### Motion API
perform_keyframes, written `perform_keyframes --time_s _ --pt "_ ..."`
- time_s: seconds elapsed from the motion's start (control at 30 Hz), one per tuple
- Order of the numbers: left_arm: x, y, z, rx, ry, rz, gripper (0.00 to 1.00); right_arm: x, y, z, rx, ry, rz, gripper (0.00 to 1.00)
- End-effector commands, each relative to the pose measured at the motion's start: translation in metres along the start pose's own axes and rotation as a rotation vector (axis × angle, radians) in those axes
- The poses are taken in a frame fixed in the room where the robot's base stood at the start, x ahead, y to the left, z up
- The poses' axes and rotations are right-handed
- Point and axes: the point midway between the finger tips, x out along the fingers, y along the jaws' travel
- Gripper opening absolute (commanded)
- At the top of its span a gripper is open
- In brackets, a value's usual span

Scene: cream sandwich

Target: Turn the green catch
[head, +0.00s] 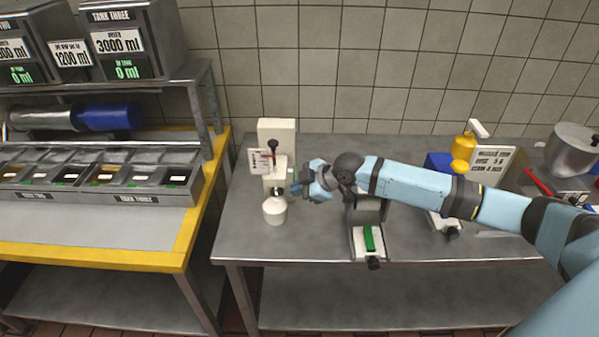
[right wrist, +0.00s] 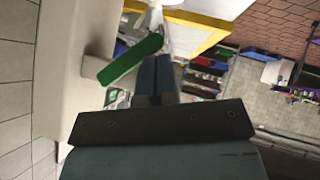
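A green bar-shaped catch (right wrist: 130,61) shows in the right wrist view, slanted, on a short peg from a pale upright body. Its upper right end lies close to my right fingertips; I cannot tell whether they touch. My right gripper (right wrist: 156,65) has its two dark fingers together, with nothing visible between them. In the head view my right gripper (head: 297,192) is beside the white dispenser (head: 277,136) and above a white pot (head: 274,210). The catch by the gripper is not clear there. Another green bar (head: 369,239) lies on a white base further right. My left gripper is not in view.
The steel table (head: 315,240) has clear room in front of the white pot. A yellow-edged counter (head: 190,225) with bins stands at the left. A yellow bottle (head: 463,147), a sign (head: 487,163) and a metal pot (head: 572,150) stand at the right.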

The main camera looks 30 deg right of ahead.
Motion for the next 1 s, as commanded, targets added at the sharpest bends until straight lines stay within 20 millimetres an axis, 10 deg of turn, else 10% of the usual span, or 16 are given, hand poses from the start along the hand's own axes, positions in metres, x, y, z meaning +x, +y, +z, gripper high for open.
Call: perform_keyframes --time_s 1.0 --pt "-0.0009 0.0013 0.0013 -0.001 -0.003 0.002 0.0 0.0086 -0.0013 0.0088 0.0 -0.001 -0.001 0.0"
